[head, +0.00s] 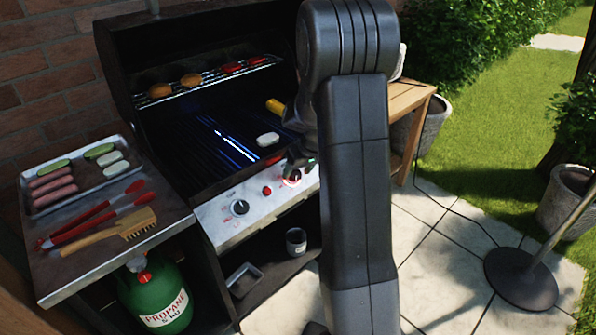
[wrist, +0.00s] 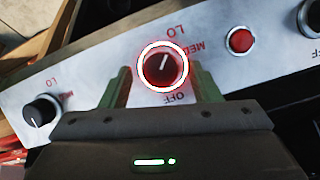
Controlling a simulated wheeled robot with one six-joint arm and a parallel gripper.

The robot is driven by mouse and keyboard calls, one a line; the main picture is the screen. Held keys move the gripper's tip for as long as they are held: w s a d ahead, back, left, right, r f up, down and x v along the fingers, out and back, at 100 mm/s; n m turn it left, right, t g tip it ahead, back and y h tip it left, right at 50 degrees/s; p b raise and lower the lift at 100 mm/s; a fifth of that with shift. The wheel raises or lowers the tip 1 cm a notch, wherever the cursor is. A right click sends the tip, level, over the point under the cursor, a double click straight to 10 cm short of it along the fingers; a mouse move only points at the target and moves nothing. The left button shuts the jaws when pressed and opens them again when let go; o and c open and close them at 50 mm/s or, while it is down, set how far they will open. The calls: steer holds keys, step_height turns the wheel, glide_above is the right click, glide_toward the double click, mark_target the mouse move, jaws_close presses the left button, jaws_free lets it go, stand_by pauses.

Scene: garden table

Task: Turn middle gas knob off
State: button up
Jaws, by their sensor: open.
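The middle gas knob (wrist: 163,67) is dark with a glowing red-and-white ring, on the silver control panel (wrist: 100,65). Its white mark points up, roughly toward the LO label, away from OFF below it. It also shows lit in the head view (head: 292,178), partly covered by my gripper. My gripper (wrist: 163,85) is open, with one greenish finger on each side of the knob's lower part. Whether the fingers touch it cannot be told. In the head view my arm hides the panel's right end. A blue flame (head: 235,145) glows in the grill.
A red button (wrist: 240,40) and dark knobs (wrist: 42,110) flank the middle knob. Food lies on the grill and upper rack (head: 210,79). The side shelf (head: 75,270) holds a food tray and utensils. A green propane tank (head: 155,295) stands below.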

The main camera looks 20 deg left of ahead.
steer(key=shift+a+f, duration=0.15)
steer(key=shift+f, duration=0.05)
steer(key=c, duration=1)
